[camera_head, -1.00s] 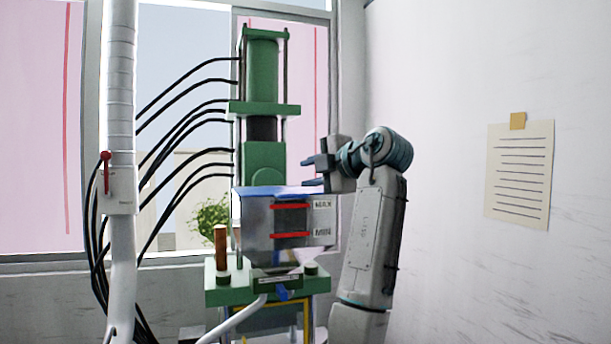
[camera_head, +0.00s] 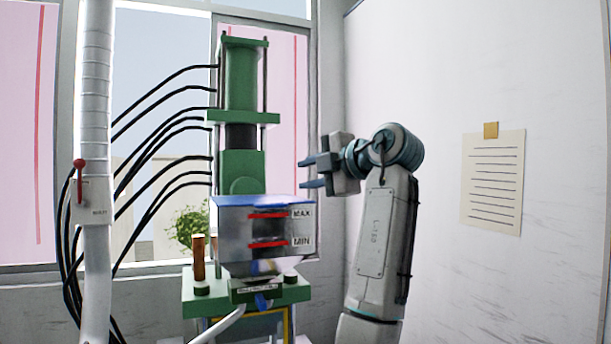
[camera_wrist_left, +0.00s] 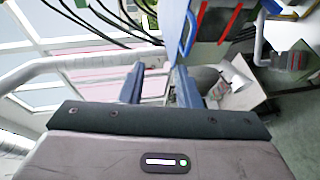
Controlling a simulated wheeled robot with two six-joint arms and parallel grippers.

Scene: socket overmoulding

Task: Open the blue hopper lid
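The grey hopper (camera_head: 228,240) with red MAX and MIN marks sits on the front of the green machine in the head view. Its blue lid (camera_head: 262,201) shows as a thin flat strip along the top and looks closed. My left gripper (camera_head: 306,173) is open and empty, above the lid's right end and apart from it in the picture. In the left wrist view its two blue fingers (camera_wrist_left: 160,86) are spread with nothing between them. A blue edge or handle (camera_wrist_left: 187,36) and the red-marked hopper (camera_wrist_left: 222,22) lie beyond the fingers. My right gripper is not in view.
The green press column (camera_head: 240,80) rises behind the hopper. Black hoses (camera_head: 150,130) run left to a white pipe (camera_head: 95,120) with a red lever (camera_head: 80,168). A brown upright rod (camera_head: 198,258) stands left of the hopper. A paper note (camera_head: 492,182) hangs on the right wall.

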